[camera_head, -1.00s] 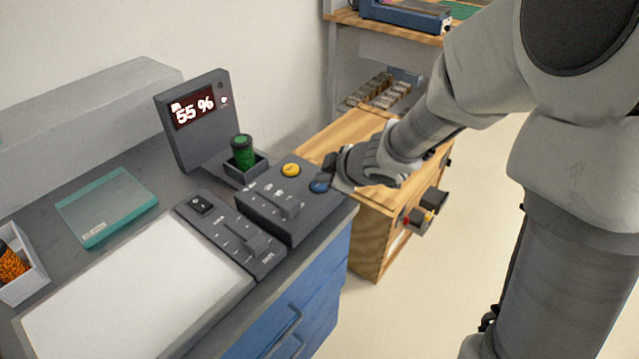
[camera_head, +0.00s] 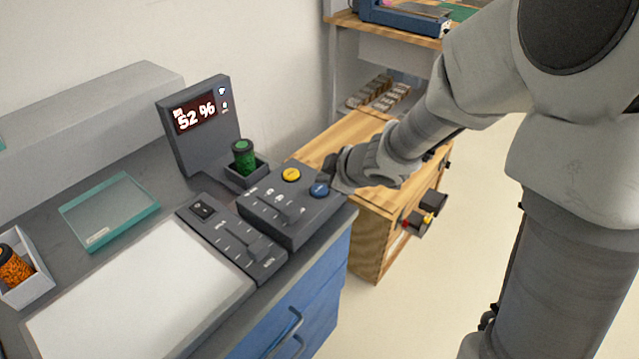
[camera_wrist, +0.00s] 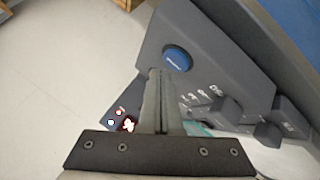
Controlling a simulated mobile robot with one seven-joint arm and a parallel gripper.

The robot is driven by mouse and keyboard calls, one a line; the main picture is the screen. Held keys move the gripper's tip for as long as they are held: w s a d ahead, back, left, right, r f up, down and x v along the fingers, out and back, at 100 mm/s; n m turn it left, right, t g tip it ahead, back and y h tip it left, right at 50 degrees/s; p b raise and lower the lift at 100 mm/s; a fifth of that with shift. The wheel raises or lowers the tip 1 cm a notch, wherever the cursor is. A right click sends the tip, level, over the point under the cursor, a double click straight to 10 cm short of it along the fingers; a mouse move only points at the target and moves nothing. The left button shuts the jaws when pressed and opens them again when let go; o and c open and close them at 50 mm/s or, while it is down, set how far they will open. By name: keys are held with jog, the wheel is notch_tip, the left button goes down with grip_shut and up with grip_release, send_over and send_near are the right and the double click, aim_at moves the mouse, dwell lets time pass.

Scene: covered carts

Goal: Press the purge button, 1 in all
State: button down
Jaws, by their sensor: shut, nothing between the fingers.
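A dark control box on the bench carries a blue button (camera_head: 319,190) and a yellow button (camera_head: 291,175). Their labels are too small to read, so I cannot tell from lettering which is purge. The blue button also shows in the wrist view (camera_wrist: 178,58), fully uncovered. My gripper (camera_wrist: 160,73) is shut and empty, its fingertips close beside the blue button. In the head view my gripper (camera_head: 332,172) is just right of the blue button, apart from it, partly hidden by my wrist. A display (camera_head: 195,114) behind reads 52 %.
A slider panel (camera_head: 232,238) with a rocker switch adjoins the box. A green-filled jar (camera_head: 243,157) stands in a holder behind. A teal tray (camera_head: 108,210), a white plate (camera_head: 140,290) and an orange-filled jar (camera_head: 13,264) lie left. A wooden cart (camera_head: 370,240) stands right.

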aim_at(324, 191)
jog(key=shift+r, duration=0.1)
notch_tip(324, 191, up, 5)
jog(key=p, duration=0.5)
dwell(0.9)
jog(key=s+d+r+m+t+h+p, duration=0.1)
jog(key=s+d+r+m+h+p, duration=0.2)
jog(key=d+r, duration=0.35)
jog(key=s+d+r+m+t+h+p, duration=0.1)
jog(key=s+d+r+m+h, duration=0.15)
jog(key=d+r+m, duration=0.45)
jog(key=s+r+m+g+p, duration=0.2)
jog(key=s+r+m, duration=0.1)
jog(key=s, duration=0.6)
jog(key=s+r+m+g+p, duration=0.2)
jog(key=s+r, duration=0.2)
jog(key=s, duration=0.5)
jog(key=shift+s+r+m, duration=0.3)
jog(key=shift+r+m, duration=0.1)
